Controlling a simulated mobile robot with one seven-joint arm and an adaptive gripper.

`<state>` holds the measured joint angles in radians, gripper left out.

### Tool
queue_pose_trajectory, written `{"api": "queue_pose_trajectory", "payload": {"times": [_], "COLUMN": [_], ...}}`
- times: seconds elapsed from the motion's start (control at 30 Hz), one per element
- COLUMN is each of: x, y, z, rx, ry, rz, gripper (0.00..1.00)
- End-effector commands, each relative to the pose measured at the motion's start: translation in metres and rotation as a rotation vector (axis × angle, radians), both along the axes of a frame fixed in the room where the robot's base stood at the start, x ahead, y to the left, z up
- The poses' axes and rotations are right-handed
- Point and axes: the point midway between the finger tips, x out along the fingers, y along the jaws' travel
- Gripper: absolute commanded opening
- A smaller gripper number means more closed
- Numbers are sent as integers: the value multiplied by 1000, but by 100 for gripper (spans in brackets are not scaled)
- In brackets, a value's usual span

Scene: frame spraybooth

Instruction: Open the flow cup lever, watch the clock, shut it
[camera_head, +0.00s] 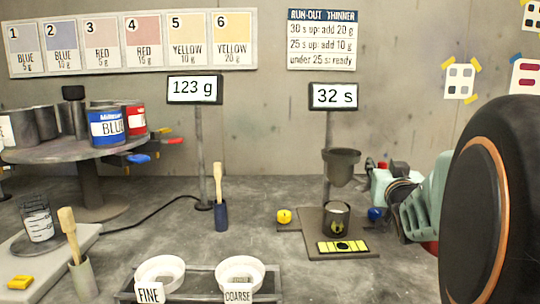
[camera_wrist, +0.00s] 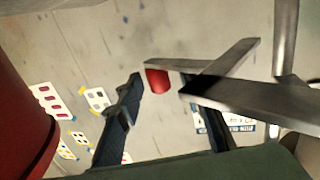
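The dark flow cup (camera_head: 341,165) hangs on a stand at the centre right in the head view. The clock display (camera_head: 333,96) above it reads 32 s. A dark receiving cup (camera_head: 336,220) with pale contents stands below. My gripper (camera_head: 378,188) is just right of the flow cup. In the wrist view my gripper (camera_wrist: 162,92) is open, its two dark fingers apart. A red lever grip (camera_wrist: 157,81) shows between the fingertips, near grey metal bars (camera_wrist: 235,95). I cannot tell whether a finger touches it.
A scale display (camera_head: 194,89) reads 123 g. A turntable (camera_head: 60,150) with paint cans is at left. Strainers labelled fine (camera_head: 160,272) and coarse (camera_head: 240,273) stand in front.

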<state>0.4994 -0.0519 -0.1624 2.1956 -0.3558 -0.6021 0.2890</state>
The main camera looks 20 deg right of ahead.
Motion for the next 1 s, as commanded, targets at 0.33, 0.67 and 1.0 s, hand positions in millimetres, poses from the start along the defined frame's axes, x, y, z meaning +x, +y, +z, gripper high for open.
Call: {"api": "queue_pose_trajectory", "payload": {"times": [0.33,0.67,1.0], "x": [-1,-1,-1], "y": [-1,0,-1], "z": [0,0,0], "rx": [0,0,0], "ry": [0,0,0], "rz": [-1,0,0], "gripper": [34,1,0]}}
